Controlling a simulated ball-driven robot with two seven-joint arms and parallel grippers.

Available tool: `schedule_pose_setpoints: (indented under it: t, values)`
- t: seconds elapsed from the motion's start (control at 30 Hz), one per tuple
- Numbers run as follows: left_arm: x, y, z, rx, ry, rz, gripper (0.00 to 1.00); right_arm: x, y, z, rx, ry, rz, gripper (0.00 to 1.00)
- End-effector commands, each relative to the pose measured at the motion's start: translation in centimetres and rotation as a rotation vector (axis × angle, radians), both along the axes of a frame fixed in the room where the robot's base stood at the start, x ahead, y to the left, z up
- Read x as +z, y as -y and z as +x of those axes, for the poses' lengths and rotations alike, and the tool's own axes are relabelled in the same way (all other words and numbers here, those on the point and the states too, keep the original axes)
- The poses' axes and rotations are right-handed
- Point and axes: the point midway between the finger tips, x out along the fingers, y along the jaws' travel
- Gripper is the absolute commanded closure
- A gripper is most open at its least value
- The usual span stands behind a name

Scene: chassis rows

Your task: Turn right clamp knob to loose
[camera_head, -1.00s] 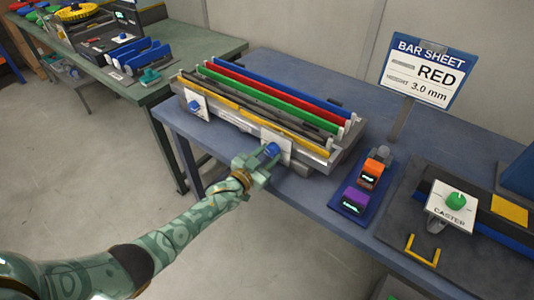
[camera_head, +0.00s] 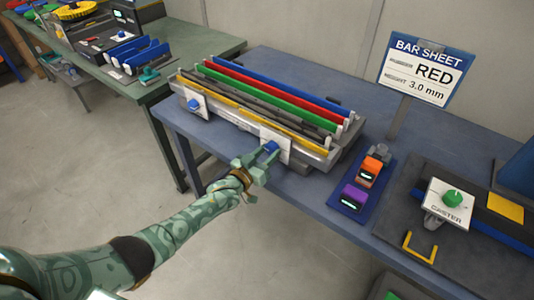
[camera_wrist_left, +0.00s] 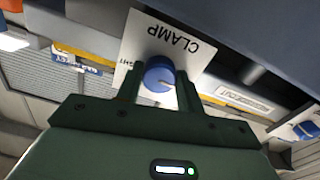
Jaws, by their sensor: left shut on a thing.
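The right clamp knob (camera_head: 271,147) is a round blue knob on a white plate on the front of the bar rack. In the left wrist view the blue knob (camera_wrist_left: 159,75) sits between my fingers, with a pale pointer line on its face. The white plate (camera_wrist_left: 190,40) behind it reads CLAMP, upside down in that view; other lettering is partly hidden by a finger. My left gripper (camera_head: 265,158) is at the right knob, shut on it. The left clamp knob (camera_head: 194,104) is blue on its own white plate at the rack's left end. My right gripper is not in view.
The rack holds blue, red (camera_head: 285,94), green, dark and yellow bars. A sign (camera_head: 424,72) reads BAR SHEET, RED, 3.0 mm. Orange and purple gauges (camera_head: 354,196) and a CASTER plate (camera_head: 448,212) stand to the right. A green bench (camera_head: 200,45) is at back left.

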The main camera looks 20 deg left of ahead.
Motion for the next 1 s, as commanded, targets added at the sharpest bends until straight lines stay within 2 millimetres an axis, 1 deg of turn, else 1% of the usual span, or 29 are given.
schedule_pose_setpoints:
  t: [0.03,0.17,0.2,0.23,0.27,0.53,0.67,0.77,1.0]
  values:
    - [-0.3,-0.1,-0.1,0.001,-0.006,0.003,0.86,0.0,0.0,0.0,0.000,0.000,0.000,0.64]
    - [-0.3,0.0,-0.1,0.001,-0.006,0.004,0.86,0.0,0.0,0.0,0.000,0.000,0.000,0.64]
    - [-0.3,0.0,-0.1,0.000,-0.006,0.004,0.54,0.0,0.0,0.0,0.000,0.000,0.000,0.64]
    - [-0.3,0.0,-0.1,0.000,-0.006,0.004,0.46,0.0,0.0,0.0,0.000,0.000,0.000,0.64]
    - [-0.3,0.0,-0.1,0.000,-0.006,0.004,0.41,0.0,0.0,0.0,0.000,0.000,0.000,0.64]
    - [-0.1,0.0,-0.1,-0.001,-0.002,0.003,0.41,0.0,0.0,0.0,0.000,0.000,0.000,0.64]
    - [0.0,-0.4,-1.1,-0.001,-0.003,0.002,0.41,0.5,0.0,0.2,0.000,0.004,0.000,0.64]
    - [0.2,-1.0,-2.8,0.000,-0.004,0.004,0.41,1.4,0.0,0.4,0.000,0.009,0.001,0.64]
    - [0.1,-3.3,-9.0,0.000,-0.005,0.004,0.41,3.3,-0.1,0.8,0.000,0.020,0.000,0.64]
